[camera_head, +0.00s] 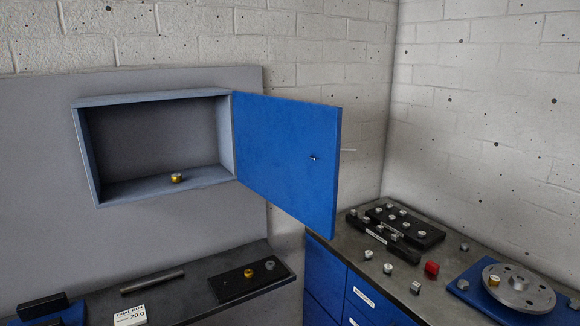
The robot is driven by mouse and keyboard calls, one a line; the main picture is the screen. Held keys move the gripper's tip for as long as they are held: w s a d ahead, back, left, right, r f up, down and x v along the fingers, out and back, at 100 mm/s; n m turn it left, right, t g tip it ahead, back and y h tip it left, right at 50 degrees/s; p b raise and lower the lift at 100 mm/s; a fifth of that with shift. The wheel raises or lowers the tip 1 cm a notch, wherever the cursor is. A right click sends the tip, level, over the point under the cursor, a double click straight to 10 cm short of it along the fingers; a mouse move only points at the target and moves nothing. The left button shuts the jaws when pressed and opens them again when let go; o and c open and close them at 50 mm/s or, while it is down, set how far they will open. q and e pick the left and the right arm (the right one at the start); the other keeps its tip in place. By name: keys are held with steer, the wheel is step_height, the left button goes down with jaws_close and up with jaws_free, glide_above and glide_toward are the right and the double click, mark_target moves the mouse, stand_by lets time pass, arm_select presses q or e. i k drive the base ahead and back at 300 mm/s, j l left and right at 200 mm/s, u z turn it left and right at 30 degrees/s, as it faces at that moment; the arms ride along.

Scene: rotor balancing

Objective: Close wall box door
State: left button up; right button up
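The wall box (154,97) is mounted on a grey panel at the upper left, and its front is open. Its blue door (283,150) is hinged at the box's right edge and stands wide open, swung out to the right. A small dark knob or hole (313,157) shows near the door's free edge. A small brass weight (177,178) sits on the floor of the box. Neither of my grippers is in view.
Below the box, a dark shelf (205,300) holds a black tray (237,283), a metal rod (152,281) and a white "20 g" label card (131,317). The space before the box looks clear.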

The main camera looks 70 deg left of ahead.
mark_target(276, 137)
steer(key=u, duration=1.85)
